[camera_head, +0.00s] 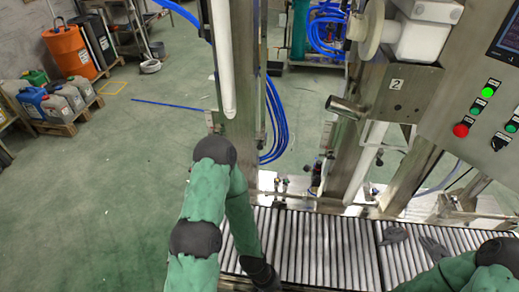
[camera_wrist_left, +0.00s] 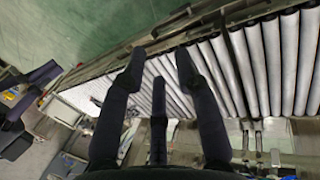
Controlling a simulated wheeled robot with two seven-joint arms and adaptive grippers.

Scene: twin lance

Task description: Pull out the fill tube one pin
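A white vertical tube with a rounded lower end (camera_head: 229,70) hangs at the upper middle in the head view, in front of a metal column. I cannot make out a pin on it. A second white tube (camera_head: 364,165) hangs below a metal block marked 2 (camera_head: 397,85).
The roller conveyor (camera_head: 320,250) crosses the bottom. A control panel with green and red buttons (camera_head: 488,92) stands at the right. An orange drum (camera_head: 69,50) and jugs (camera_head: 50,100) stand far left; green floor between is mostly clear.

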